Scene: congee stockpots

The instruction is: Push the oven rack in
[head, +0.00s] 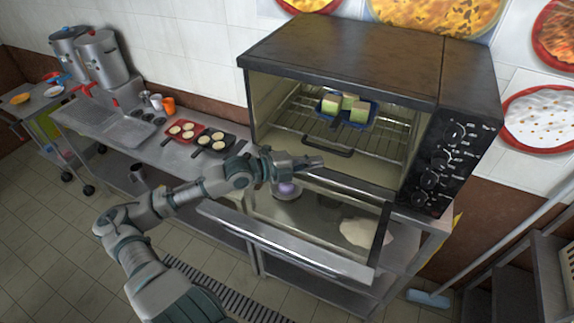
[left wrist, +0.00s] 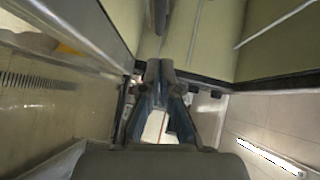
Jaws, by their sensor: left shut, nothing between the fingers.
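The wire oven rack (head: 295,116) is inside the open toaster oven (head: 340,55), and a dark handle (head: 327,147) shows at its front. My right gripper does not show.
The oven door (head: 290,247) hangs open below my left arm. A control panel with knobs (head: 440,155) is at the oven's right. Muffin trays (head: 208,140), an orange cup (head: 168,104) and stockpots (head: 102,58) stand on the counter to the left.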

